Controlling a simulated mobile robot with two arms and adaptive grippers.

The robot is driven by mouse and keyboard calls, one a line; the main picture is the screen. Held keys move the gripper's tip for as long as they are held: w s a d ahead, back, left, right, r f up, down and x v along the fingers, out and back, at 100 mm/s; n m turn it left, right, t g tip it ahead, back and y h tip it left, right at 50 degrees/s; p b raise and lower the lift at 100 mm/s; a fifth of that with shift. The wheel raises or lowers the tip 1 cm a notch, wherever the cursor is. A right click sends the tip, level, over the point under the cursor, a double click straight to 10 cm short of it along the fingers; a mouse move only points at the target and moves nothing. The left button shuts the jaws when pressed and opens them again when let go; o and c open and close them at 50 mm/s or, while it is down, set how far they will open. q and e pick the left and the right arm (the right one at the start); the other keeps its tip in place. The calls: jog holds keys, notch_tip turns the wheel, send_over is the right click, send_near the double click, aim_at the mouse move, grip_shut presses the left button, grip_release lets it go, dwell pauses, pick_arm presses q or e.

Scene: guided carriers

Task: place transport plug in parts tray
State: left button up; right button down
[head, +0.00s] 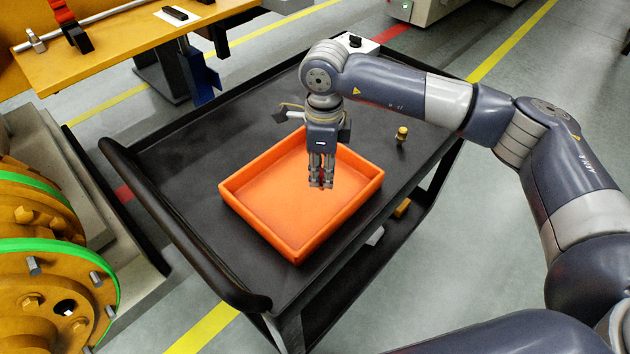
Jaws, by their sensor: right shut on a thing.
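The parts tray (265,238) is a shallow orange open box on the black cart top, and its floor looks empty. My right gripper (320,184) points straight down over the tray, with its fingertips above the tray floor toward the far right part. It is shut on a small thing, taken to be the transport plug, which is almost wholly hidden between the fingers. How far the fingertips are above the floor is hard to tell. My left gripper is not in view.
A small yellow and dark fitting (402,135) stands on the cart (180,160) right of the tray. The cart has a raised rim and a black handle at left. An orange workbench (120,40) is at the back left, and yellow flanged machinery (45,270) is at the left.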

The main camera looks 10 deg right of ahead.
aim_at(322, 189)
jog(key=shift+s+f, duration=0.25)
jog(key=shift+f, duration=0.95)
notch_tip(322, 189, down, 3)
jog(key=shift+w+f+p, duration=0.15)
jog(key=shift+f+p, duration=0.05)
jog(key=shift+p, duration=0.3)
jog(key=shift+f, duration=0.2)
jog(key=c, duration=1.6)
grip_release()
jog(key=shift+r, duration=0.1)
jog(key=shift+o, duration=0.7)
jog(key=shift+r, duration=0.5)
pick_arm(q)
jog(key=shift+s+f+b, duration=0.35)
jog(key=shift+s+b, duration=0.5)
jog(key=shift+b, duration=0.1)
pick_arm(e)
notch_tip(322, 189, up, 11)
jog(key=shift+r, duration=0.15)
